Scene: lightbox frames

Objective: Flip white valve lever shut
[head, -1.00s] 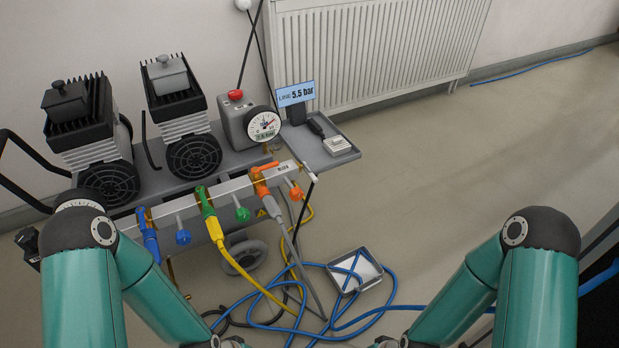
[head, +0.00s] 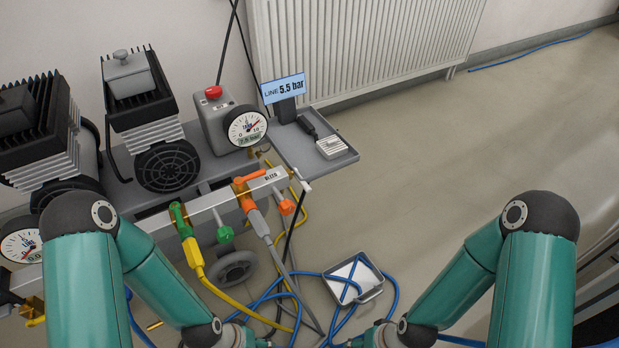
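A small white lever-like part (head: 305,186) is at the right end of the grey manifold bar (head: 215,198), beside the "BLEED" label. It is small, and I cannot tell whether it stands open or shut. A black hose runs down below it. An orange lever (head: 250,177) and a green lever (head: 179,215) sit on the bar further left. My two arms reach down to the bottom edge of the head view. Both grippers are outside the picture, and neither arm touches the white part.
Compressors (head: 150,110) stand behind the bar. A gauge (head: 246,126) reads near its upper end; a sign (head: 283,88) says "LINE 5.5 bar". A grey side tray (head: 345,157) holds small items. A metal tray (head: 370,292) and loose blue hose lie on the floor.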

